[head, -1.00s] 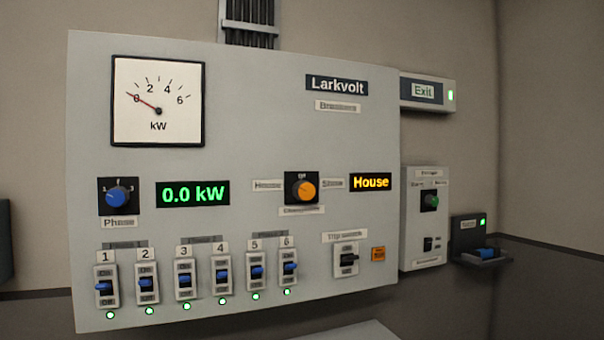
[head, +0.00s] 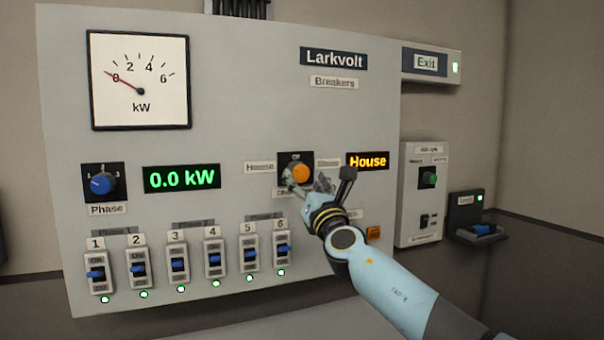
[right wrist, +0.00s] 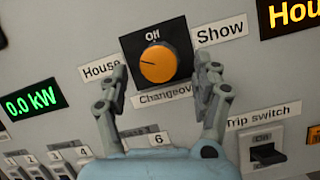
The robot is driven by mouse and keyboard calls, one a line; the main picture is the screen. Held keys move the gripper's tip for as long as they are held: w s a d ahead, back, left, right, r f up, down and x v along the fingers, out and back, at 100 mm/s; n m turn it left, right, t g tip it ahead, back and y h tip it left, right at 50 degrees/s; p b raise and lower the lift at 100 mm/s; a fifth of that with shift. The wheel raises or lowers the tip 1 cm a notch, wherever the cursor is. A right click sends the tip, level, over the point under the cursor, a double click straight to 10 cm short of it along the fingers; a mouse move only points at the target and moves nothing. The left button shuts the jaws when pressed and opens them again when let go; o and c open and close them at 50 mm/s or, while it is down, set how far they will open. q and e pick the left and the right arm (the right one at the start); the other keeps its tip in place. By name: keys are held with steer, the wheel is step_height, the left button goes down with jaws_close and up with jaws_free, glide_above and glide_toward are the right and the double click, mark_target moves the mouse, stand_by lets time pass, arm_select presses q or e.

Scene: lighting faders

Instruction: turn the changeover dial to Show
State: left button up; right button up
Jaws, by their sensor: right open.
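The orange changeover dial (head: 301,173) sits on a black plate in the lower middle of the grey panel. In the right wrist view the dial (right wrist: 159,64) has its dark pointer mark toward the House label (right wrist: 101,69), on the left. The Show label (right wrist: 220,32) is on the right and Off is above. The yellow display (head: 367,161) reads House. My right gripper (head: 318,178) is in front of the dial; in the right wrist view its open fingers (right wrist: 160,78) stand to either side of the dial, apart from it. My left gripper is not in view.
The blue phase dial (head: 101,184) and the green 0.0 kW display (head: 181,178) are to the left. Several blue-handled breakers (head: 178,264) line the panel's bottom. The trip switch (right wrist: 267,152) is just right of my gripper. A small grey box (head: 423,195) stands further right.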

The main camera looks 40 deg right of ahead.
mark_target(299, 172)
steer(key=shift+x, duration=1.3)
steer(key=c, duration=1.2)
steer(key=shift+o, duration=0.2)
